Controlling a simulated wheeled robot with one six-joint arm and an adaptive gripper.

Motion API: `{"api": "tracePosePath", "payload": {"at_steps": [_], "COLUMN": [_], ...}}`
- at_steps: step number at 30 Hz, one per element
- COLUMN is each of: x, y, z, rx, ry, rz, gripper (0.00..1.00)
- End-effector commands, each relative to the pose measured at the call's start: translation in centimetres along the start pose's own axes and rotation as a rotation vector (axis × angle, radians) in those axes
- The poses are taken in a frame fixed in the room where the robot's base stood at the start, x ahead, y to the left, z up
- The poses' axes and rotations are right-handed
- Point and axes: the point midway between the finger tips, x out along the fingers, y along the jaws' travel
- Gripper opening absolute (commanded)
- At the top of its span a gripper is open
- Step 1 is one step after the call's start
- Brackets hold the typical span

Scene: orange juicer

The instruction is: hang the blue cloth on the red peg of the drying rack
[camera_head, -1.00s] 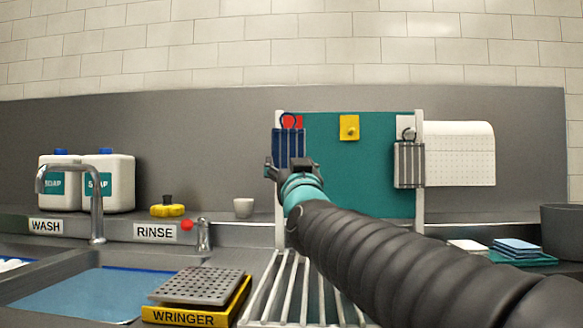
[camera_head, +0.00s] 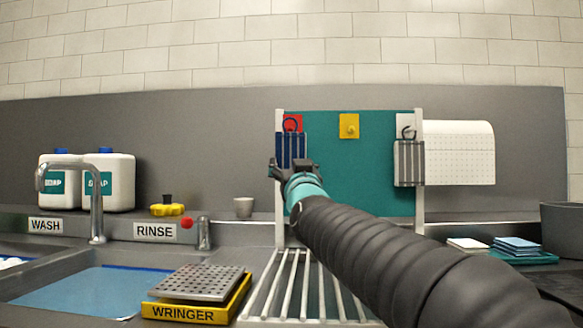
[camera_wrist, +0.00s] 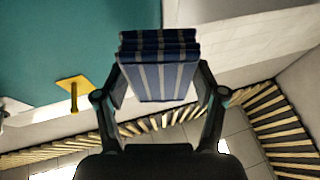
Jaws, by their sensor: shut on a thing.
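The blue striped cloth (camera_head: 291,149) hangs at the upper left of the teal drying rack board (camera_head: 350,180), with a dark loop at its top. The loop lies in front of the red peg plate (camera_head: 297,118); I cannot tell whether it is around the red peg, which does not show clearly. My gripper (camera_head: 289,168) is at the cloth's lower part. In the wrist view, the folded cloth (camera_wrist: 160,80) sits between the two fingers of my gripper (camera_wrist: 160,92), which is shut on it. The red peg is out of sight there.
A yellow peg (camera_head: 349,129) is at the board's top middle, and also shows in the wrist view (camera_wrist: 74,95). A grey striped cloth (camera_head: 409,164) hangs at the right post. A slatted rack (camera_head: 296,290) lies below; the wringer (camera_head: 196,300) and sink are left.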

Motion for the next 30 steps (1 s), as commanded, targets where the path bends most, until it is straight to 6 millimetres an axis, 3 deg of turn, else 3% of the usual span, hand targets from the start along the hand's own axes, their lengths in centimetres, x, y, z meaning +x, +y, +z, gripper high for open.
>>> {"api": "tracePosePath", "payload": {"at_steps": [30], "x": [3.7], "y": [1.2], "z": [2.4], "rx": [0.001], "ry": [0.000], "rz": [0.000], "gripper": [0.32]}}
